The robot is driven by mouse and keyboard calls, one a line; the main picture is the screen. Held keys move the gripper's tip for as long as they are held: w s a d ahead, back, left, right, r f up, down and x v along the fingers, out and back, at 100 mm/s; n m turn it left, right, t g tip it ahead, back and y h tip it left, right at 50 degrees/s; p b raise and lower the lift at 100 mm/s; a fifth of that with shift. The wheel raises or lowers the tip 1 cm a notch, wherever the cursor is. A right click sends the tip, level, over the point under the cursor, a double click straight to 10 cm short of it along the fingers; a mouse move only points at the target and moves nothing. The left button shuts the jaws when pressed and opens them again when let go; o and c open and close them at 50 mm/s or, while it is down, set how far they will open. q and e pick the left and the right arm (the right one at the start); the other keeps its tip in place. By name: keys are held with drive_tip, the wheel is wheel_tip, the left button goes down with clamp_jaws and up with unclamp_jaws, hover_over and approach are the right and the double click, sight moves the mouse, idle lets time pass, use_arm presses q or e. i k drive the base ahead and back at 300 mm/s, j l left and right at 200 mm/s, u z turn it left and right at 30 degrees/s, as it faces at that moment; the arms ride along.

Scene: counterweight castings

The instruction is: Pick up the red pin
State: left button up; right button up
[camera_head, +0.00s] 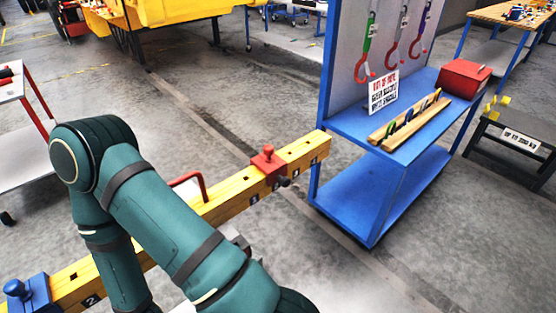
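A long wooden tray (385,137) on the blue cart's upper shelf holds several thin coloured pieces (410,118), which look like pins. They are small, and I cannot tell for certain which one is red. A yellow beam (225,201) with numbered square holes runs from the lower left to the middle. A red block with a knob (268,162) sits on it near its far end, and a red bar handle (203,186) rises beside it. My teal arm crosses in front of the beam and hides part of it. Neither gripper is in view.
The blue cart (365,195) has a back panel with green, grey and purple hooks, a white sign (383,91) and a red box (464,78). A blue block (30,291) sits on the beam's near end. A low black stand (505,145) is at right. Floor between beam and cart is narrow.

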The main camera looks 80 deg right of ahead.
sight(269, 149)
drive_tip(key=k+z, duration=0.2)
drive_tip(key=z, duration=0.15)
drive_tip(key=k+j+z, duration=0.1)
drive_tip(key=k+z, duration=0.25)
drive_tip(key=i+z, duration=0.1)
drive_tip(key=z, duration=1.35)
drive_tip(key=l+u, duration=0.1)
drive_tip(key=u, duration=0.85)
drive_tip(key=l+u, duration=0.85)
drive_tip(key=i+l, duration=0.05)
drive_tip(key=l, duration=0.05)
